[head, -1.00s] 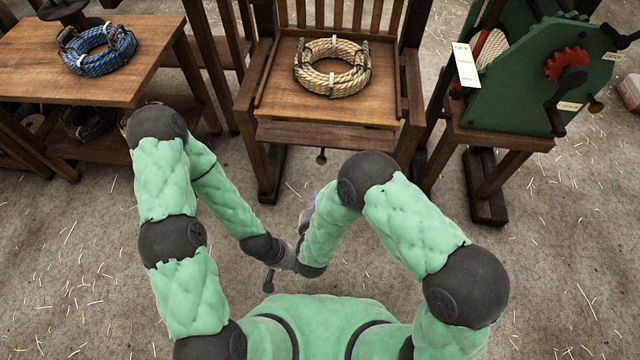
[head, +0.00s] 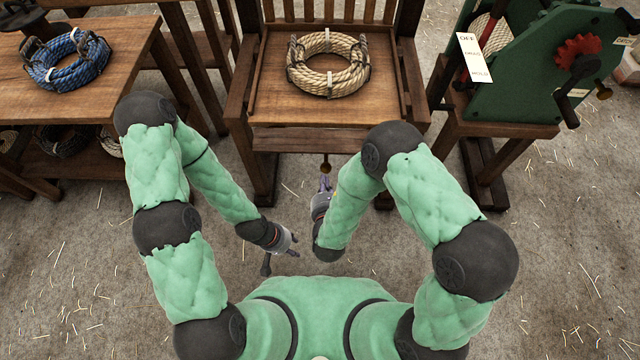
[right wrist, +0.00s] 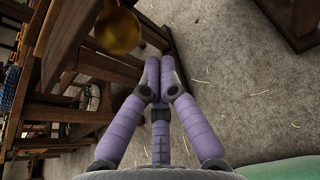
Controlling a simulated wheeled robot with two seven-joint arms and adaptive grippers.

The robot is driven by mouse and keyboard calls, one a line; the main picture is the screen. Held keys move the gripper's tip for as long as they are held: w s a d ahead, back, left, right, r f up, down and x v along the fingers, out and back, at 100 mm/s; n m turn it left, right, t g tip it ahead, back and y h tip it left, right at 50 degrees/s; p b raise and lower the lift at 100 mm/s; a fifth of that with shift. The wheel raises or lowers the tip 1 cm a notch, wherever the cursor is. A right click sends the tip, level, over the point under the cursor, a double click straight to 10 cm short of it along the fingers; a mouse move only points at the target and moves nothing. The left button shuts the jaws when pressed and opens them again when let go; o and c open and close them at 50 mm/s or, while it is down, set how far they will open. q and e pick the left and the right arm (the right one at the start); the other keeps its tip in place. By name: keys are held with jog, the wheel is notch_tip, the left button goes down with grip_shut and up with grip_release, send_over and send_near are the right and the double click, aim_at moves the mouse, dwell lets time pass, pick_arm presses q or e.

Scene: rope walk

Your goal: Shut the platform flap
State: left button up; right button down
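The wooden platform (head: 268,98) stands at top centre in the head view, with a coil of pale rope lying on it. A wooden board along its front edge (head: 300,141) looks like the flap; its exact angle is hard to tell. A brass knob (head: 325,168) hangs below this board and shows large at top left in the right wrist view (right wrist: 118,32). My right gripper (head: 325,182) is just in front of and below the knob, apparently not touching it. Its purple fingers meet at the tips (right wrist: 159,66), empty. My left gripper (head: 291,243) is lower, over the floor; its fingers are too small to judge.
A wooden table (head: 120,65) with a blue rope coil (head: 68,60) stands at left. A green machine (head: 525,85) with a red gear and crank stands on a wooden stand at right. The straw-strewn floor (head: 85,260) is open on both sides of me.

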jog(key=shift+w+d+r, duration=0.1)
jog(key=shift+w+r, duration=0.05)
jog(key=shift+r, duration=0.45)
